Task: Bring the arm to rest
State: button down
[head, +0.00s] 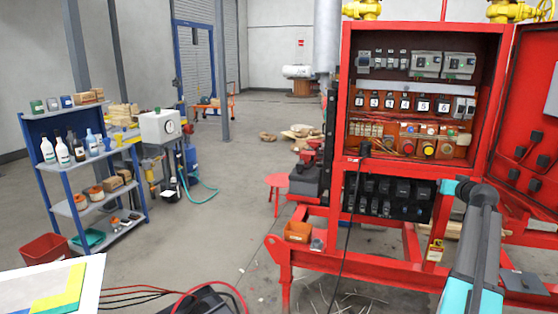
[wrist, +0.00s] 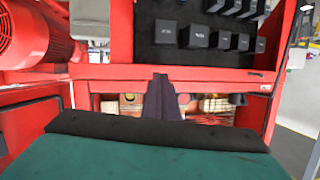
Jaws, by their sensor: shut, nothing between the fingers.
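My arm (head: 478,245), with grey and teal links, rises at the right of the head view in front of the red pump skid (head: 400,265). My gripper shows in the wrist view (wrist: 160,80) as two dark fingers close together, pointing at the red frame. The fingers are shut with nothing seen between them. In the head view I cannot make out the fingers. In the wrist view a teal and black part of my own arm fills the bottom.
The open red cabinet (head: 350,100) holds breakers and buttons, its door (head: 530,110) swung right. A black cable (head: 345,230) hangs from it. A red motor (wrist: 45,35) is at the wrist view's left. A blue shelf (head: 85,175) stands left. Open floor (head: 225,225) lies between.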

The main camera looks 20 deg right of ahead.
jog(key=w+a+f+n+g+y, duration=0.15)
jog(key=w+a+f, duration=0.25)
jog(key=a+f, duration=0.8)
jog(key=w+a+f+g+y, duration=0.2)
jog(key=w+a+f+y, duration=0.15)
jog(key=a+f, duration=0.8)
jog(key=s+a+f+n+g+y, duration=0.1)
jog(key=s+a+f+g+y, duration=0.25)
jog(key=a+f, duration=1.75)
jog(key=s+a+f+n+g, duration=0.2)
jog(key=s+a+f+g, duration=0.4)
jog(key=s+a+f, duration=1)
jog(key=s+a+f+g, duration=0.2)
jog(key=s, duration=0.6)
jog(key=s+a+f+n+g+h, duration=0.1)
jog(key=s+a+f+g, duration=0.1)
jog(key=s, duration=0.6)
jog(key=s+a+f+n+g+h, duration=0.1)
jog(key=s+a+f, duration=0.2)
jog(key=s, duration=0.5)
jog(key=shift+s+a+g, duration=0.3)
jog(key=shift+a+g, duration=0.1)
jog(key=shift+a, duration=0.25)
jog(key=shift+f, duration=0.1)
